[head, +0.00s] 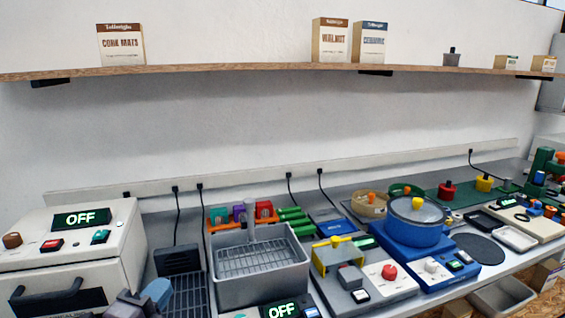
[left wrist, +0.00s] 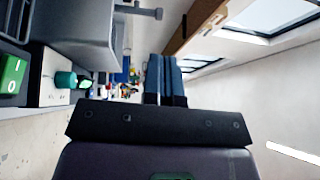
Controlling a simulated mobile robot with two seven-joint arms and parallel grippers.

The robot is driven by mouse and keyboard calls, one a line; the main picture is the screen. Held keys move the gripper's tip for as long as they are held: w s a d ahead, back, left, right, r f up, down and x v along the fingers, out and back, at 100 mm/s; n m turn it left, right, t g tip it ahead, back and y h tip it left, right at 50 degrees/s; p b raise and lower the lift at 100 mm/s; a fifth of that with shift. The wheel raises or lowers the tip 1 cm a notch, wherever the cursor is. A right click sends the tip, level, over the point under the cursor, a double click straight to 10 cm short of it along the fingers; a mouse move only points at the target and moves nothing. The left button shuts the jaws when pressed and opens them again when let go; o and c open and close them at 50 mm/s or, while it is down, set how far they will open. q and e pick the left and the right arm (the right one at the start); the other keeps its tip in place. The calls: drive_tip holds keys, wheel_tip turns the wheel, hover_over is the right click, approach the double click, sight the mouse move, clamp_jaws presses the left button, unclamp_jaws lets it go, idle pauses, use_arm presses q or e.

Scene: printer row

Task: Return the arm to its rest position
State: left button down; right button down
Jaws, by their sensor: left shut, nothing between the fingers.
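My left gripper (head: 157,293) shows at the bottom left edge of the head view, in front of the white oven-like machine (head: 68,250) and the dark slatted grate (head: 188,296). Its blue fingers also show in the left wrist view (left wrist: 166,80), side by side and shut with nothing between them. Most of my left arm is below the picture. My right gripper is in neither view.
A grey sink-like basin (head: 262,272) stands right of the grate. A blue unit with a pot (head: 413,225) and several small devices fill the counter rightwards. A wooden shelf (head: 230,69) with boxes runs above.

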use_arm(q)
drive_tip(key=s+a+f+n+g+y, duration=0.1)
drive_tip(key=f+n, duration=0.1)
drive_tip(key=s+a+f+n+g+y, duration=0.1)
drive_tip(key=s+f+n+y, duration=0.1)
drive_tip(key=s+a+f+n+g+y, duration=0.1)
drive_tip(key=f+n, duration=0.1)
drive_tip(key=n, duration=0.1)
drive_tip(key=shift+s+a+f, duration=0.15)
drive_tip(key=shift+a+f, duration=0.05)
drive_tip(key=shift+f, duration=0.15)
drive_tip(key=s+a+f+n+g+y, duration=0.1)
drive_tip(key=s+f+n+g, duration=0.55)
drive_tip(key=s, duration=0.55)
drive_tip(key=s+a+f+n+g+y, duration=0.1)
drive_tip(key=s+f+n+g, duration=0.55)
drive_tip(key=s, duration=0.55)
drive_tip(key=w+f+t+h, duration=0.1)
drive_tip(key=w+f+t, duration=0.6)
drive_tip(key=f, duration=0.3)
drive_tip(key=shift+w+t, duration=0.4)
drive_tip(key=shift+t, duration=0.4)
